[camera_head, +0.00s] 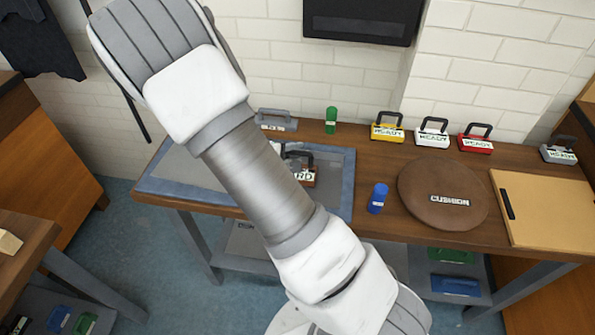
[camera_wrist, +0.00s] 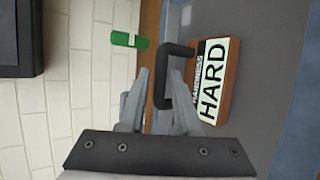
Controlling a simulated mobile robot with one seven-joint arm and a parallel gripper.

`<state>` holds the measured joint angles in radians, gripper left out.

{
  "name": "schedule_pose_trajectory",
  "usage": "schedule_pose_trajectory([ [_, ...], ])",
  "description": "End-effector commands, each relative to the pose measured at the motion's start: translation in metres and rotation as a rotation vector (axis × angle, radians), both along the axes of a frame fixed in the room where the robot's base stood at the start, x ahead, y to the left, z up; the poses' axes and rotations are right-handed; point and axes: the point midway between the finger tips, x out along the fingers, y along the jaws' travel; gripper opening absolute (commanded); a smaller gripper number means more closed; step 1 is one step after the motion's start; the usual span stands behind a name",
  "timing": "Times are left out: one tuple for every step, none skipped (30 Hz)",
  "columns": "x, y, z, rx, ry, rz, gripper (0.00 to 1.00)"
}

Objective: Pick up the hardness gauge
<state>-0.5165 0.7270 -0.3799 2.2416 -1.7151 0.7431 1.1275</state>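The hardness gauge is a brown block with a white label reading HARD and a black loop handle. In the wrist view the gauge (camera_wrist: 222,85) lies right of centre, its handle (camera_wrist: 162,75) pointing left. My gripper (camera_wrist: 161,75) is open, with one finger on each side of the handle's bar; a small gap seems to show beside the bar. In the head view the gauge (camera_head: 309,180) sits on the grey, blue-edged mat (camera_head: 340,200), partly hidden behind my arm. My arm hides most of the gripper there.
A green cylinder (camera_head: 331,120) stands behind the gauge and a blue one (camera_head: 378,198) to its right. A grey handled block (camera_head: 278,124) and yellow (camera_head: 387,134), white (camera_head: 432,139) and red (camera_head: 475,144) ones line the back. A round brown cushion (camera_head: 420,190) lies right.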

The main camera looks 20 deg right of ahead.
Motion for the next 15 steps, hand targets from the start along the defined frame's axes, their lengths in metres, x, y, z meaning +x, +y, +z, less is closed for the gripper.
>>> schedule_pose_trajectory([
  [0.003, -0.008, -0.004, -0.003, 0.001, -0.002, 0.32],
  [0.004, -0.011, -0.006, -0.003, 0.001, -0.003, 0.32],
  [0.007, -0.015, -0.009, -0.002, 0.002, -0.002, 0.32],
  [0.008, -0.017, -0.011, -0.001, 0.001, -0.002, 0.32],
  [0.009, -0.019, -0.012, 0.0, 0.0, -0.002, 0.32],
  [0.011, -0.021, -0.014, 0.0, 0.0, -0.001, 0.32],
  [0.012, -0.022, -0.014, 0.0, 0.001, 0.001, 0.32],
  [0.012, -0.022, -0.015, 0.0, 0.001, 0.001, 0.32],
  [0.012, -0.023, -0.015, 0.0, 0.0, 0.001, 0.32],
  [0.012, -0.023, -0.015, 0.0, 0.0, 0.001, 0.32],
  [0.012, -0.023, -0.015, 0.0, 0.0, 0.001, 0.32],
  [0.012, -0.023, -0.015, 0.0, 0.0, 0.001, 0.32],
  [0.012, -0.023, -0.015, 0.0, 0.0, 0.001, 0.32],
  [0.012, -0.023, -0.015, 0.0, 0.0, 0.001, 0.32],
  [0.012, -0.023, -0.014, 0.0, 0.0, 0.001, 0.25],
])
